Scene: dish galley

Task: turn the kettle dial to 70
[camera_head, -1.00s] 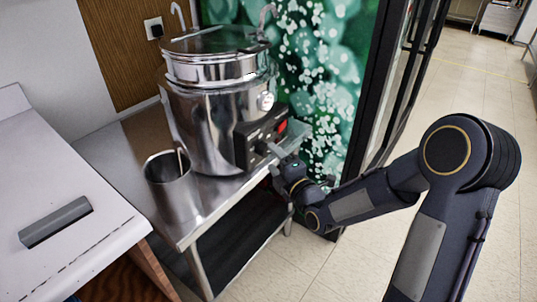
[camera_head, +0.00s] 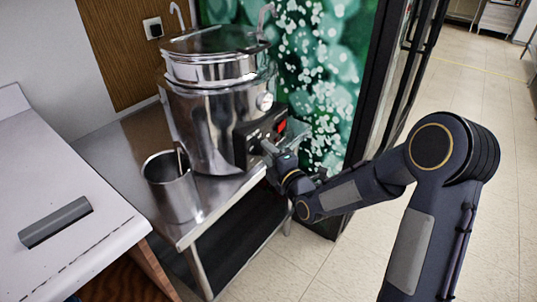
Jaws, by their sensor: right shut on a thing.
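My right gripper (camera_head: 268,148) is at this panel, shut on the kettle dial. The gripper hides most of the dial, and I cannot read its setting. My left gripper is not in view.
A steel canister (camera_head: 172,187) with a utensil in it stands on the steel table (camera_head: 122,152), left of the panel. A white counter (camera_head: 75,180) with a grey bar (camera_head: 56,222) is at the left. Open floor lies to the right.

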